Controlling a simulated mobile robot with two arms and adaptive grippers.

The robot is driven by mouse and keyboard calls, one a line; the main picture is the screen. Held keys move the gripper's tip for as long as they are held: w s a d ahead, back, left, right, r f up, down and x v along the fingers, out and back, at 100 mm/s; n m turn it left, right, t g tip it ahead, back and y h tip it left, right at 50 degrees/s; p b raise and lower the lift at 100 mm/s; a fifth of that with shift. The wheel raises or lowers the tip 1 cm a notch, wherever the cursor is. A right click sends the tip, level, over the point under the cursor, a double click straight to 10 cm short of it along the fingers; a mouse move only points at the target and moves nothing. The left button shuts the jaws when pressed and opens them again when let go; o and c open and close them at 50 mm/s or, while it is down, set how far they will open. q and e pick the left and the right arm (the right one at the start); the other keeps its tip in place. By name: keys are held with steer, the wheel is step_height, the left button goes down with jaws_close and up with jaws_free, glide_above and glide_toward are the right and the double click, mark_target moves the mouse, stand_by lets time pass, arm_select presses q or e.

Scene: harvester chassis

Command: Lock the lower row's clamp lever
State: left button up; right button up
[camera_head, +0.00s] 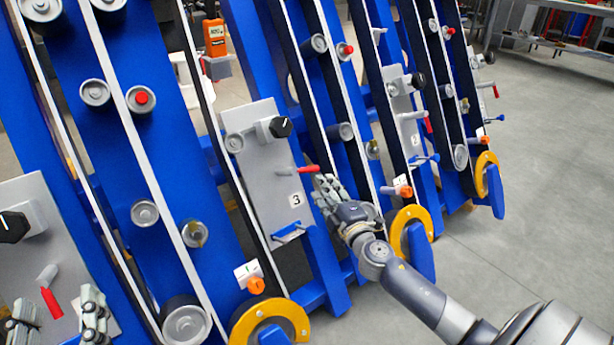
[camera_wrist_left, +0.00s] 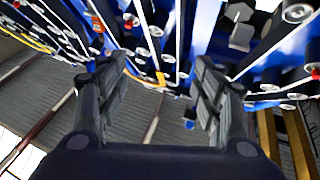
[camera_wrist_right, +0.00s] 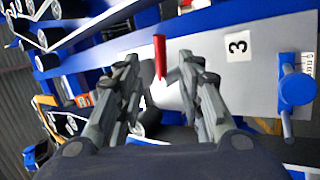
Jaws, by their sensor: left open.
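A red-handled lever (camera_head: 308,169) sticks out to the right from the grey panel marked 3 (camera_head: 265,160). It also shows in the right wrist view as a red handle (camera_wrist_right: 160,55). My right gripper (camera_head: 326,186) is beside it; its fingers (camera_wrist_right: 159,68) are apart, with the handle showing between the fingertips. I cannot tell whether they touch. A blue T-shaped lever (camera_head: 290,232) sits lower on that panel. My left gripper (camera_head: 57,318) is open at the lower left, its fingers on either side of another red-handled lever (camera_head: 50,300) in the head view; contact cannot be told.
Black knobs sit on the panels, one at 3 (camera_head: 282,126) and one at the far left (camera_head: 13,227). Blue frames with rollers lean across the view. Yellow rings (camera_head: 272,318) and orange knobs sit at the frames' lower ends. The grey floor (camera_head: 540,200) at right is clear.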

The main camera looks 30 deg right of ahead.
mark_target(312, 171)
steer(key=w, duration=0.2)
steer(key=w+d, duration=0.1)
steer(key=w, duration=0.2)
steer(key=w+b, duration=0.1)
steer(key=w, duration=0.2)
steer(key=shift+d, duration=0.2)
arm_select(q)
step_height(312, 171, up, 6)
steer(key=s+t+h, duration=0.1)
steer(key=s+t, duration=0.1)
steer(key=t, duration=0.1)
steer(key=shift+s+f+t, duration=0.15)
steer(key=shift+s+t, duration=0.15)
arm_select(e)
steer(key=shift+w+d+r, duration=0.1)
steer(key=shift+w+d, duration=0.05)
steer(key=shift+w, duration=0.75)
steer(key=shift+c, duration=0.6)
jaws_close()
